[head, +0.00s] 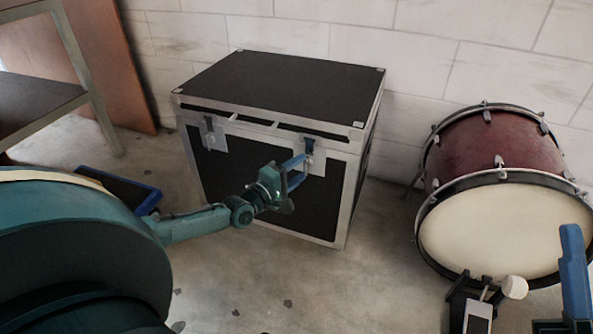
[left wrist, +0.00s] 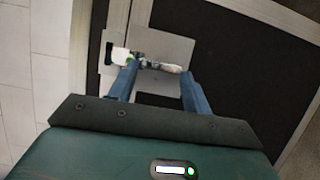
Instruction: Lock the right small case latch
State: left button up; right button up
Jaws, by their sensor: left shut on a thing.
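The small case (head: 270,82) is black with silver edges, and its lid lies down on the body. The right case latch (head: 309,147) is a small metal latch on a grey plate, near the right end of the front. My left gripper (head: 302,168) is at this latch, its blue fingers on either side of it. In the left wrist view, the fingers (left wrist: 158,76) are shut on the latch's pale metal part (left wrist: 160,66). Whether the latch is hooked is hard to tell. My right gripper (head: 574,270) shows only partly at the lower right; its opening is unclear.
The left case latch (head: 211,135) is on the same front face. A red bass drum (head: 488,225) with a pedal beater (head: 514,287) stands at the right. A blue-edged dark panel (head: 125,190) lies on the floor at left. Bare floor lies in front of the case.

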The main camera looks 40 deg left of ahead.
pick_arm(q)
jog(key=shift+w, duration=0.1)
dwell(0.4)
jog(key=o, duration=1)
jog(key=shift+s+a, duration=0.1)
jog(key=shift+s, duration=0.3)
jog(key=shift+s+a+f+p, duration=0.1)
jog(key=shift+s+a+p, duration=0.2)
jog(key=shift+s+p, duration=1.2)
jog(key=shift+s+a+r+p, duration=0.1)
jog(key=shift+s+a+p, duration=0.25)
jog(key=shift+s, duration=2.25)
jog(key=shift+s+a+f+p, duration=0.1)
jog(key=shift+s+a+p, duration=0.2)
jog(key=shift+s+p, duration=1.2)
pick_arm(e)
notch_tip(320, 180, down, 7)
jog(key=m+g+h+b, duration=0.1)
jog(key=m+h, duration=0.5)
jog(key=shift+a+r+m+h, duration=0.15)
jog(key=shift+a+m+h, duration=0.2)
jog(key=shift+m+h, duration=0.05)
pick_arm(q)
jog(key=shift+s, duration=0.55)
